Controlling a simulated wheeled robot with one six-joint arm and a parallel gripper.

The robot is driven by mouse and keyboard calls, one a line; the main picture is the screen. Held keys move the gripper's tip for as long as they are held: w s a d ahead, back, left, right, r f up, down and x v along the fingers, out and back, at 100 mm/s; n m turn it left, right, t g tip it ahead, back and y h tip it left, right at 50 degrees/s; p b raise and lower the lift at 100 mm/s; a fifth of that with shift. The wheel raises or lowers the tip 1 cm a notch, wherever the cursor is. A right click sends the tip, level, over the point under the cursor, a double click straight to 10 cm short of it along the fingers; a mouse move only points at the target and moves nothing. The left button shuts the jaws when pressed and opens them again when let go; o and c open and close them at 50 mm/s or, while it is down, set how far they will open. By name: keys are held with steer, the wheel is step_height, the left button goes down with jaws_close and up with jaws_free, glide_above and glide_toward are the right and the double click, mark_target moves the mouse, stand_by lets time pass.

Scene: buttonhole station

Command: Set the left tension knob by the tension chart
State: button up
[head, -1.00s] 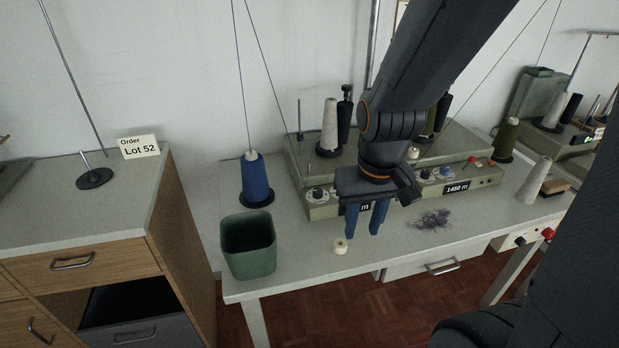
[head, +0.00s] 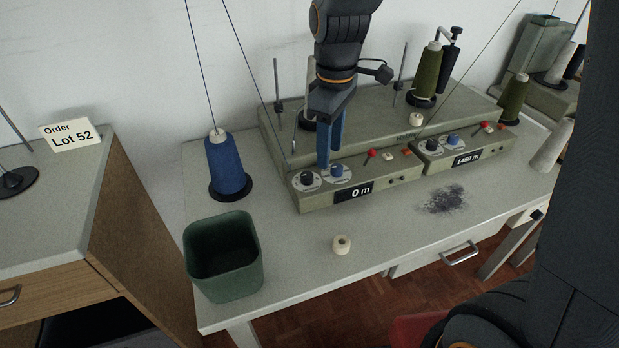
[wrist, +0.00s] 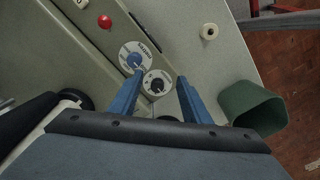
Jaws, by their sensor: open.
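The left winder panel (head: 320,194) has a black knob (head: 307,179) and a blue knob (head: 338,170), each on a white dial, beside a display reading "0 m". In the wrist view the black knob (wrist: 157,85) shows between my fingers and the blue knob (wrist: 134,61) is near one fingertip. My gripper (head: 331,158) is open and empty, pointing down above these dials. I cannot tell whether a finger touches a knob. The dial marks are too small to read. I see no tension chart that I can make out.
The right panel has its own knobs and a display (head: 466,158) reading "1460 m". A blue thread cone (head: 225,165), a green bin (head: 212,284), a small cream spool (head: 341,245) and dark lint (head: 443,199) are on the table. An order card (head: 70,134) reads "Lot 52".

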mark_target(307, 174)
steer(key=w+a+n, duration=0.1)
steer(key=a+n, duration=0.1)
steer(key=w+a+f+n+b, duration=0.1)
steer(key=w+a+n, duration=0.1)
steer(key=shift+a+f, duration=0.2)
steer(key=shift+a, duration=0.05)
steer(key=shift+s+f, duration=0.1)
steer(key=shift+f, duration=3.6)
steer(key=c, duration=1)
steer(key=shift+c, duration=0.2)
